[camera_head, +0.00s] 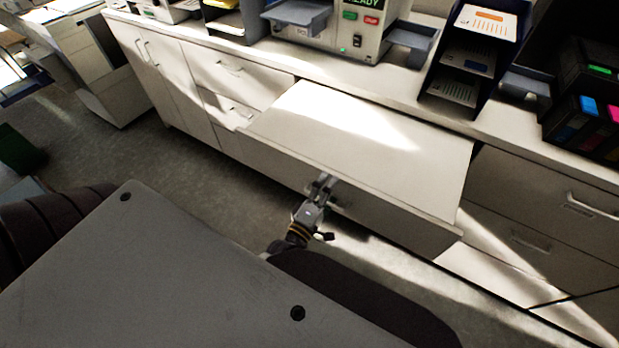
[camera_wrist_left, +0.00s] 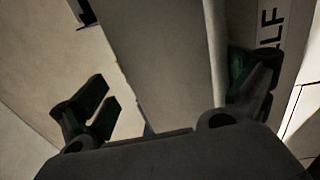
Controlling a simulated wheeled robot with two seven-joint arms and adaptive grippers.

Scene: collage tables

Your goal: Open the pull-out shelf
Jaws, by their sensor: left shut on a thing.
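The pull-out shelf (camera_head: 370,125) stands out from the white counter, its broad pale top showing over a front panel. My left gripper (camera_head: 322,190) is at the front of the shelf, near the middle of its edge. In the left wrist view my left gripper (camera_wrist_left: 170,95) has one dark finger on each side of a pale part of the shelf (camera_wrist_left: 165,60), and it is shut on it. A label ending in "LF" (camera_wrist_left: 270,25) shows by the right finger. The exact grip contact is partly hidden in the head view. My right gripper is not in view.
A machine with a lit READY display (camera_head: 345,25) and a dark paper rack (camera_head: 475,60) stand on the counter behind the shelf. Closed drawers (camera_head: 560,195) lie to the right, more drawers (camera_head: 230,70) to the left. The grey floor (camera_head: 150,165) is clear in front of the left cabinets.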

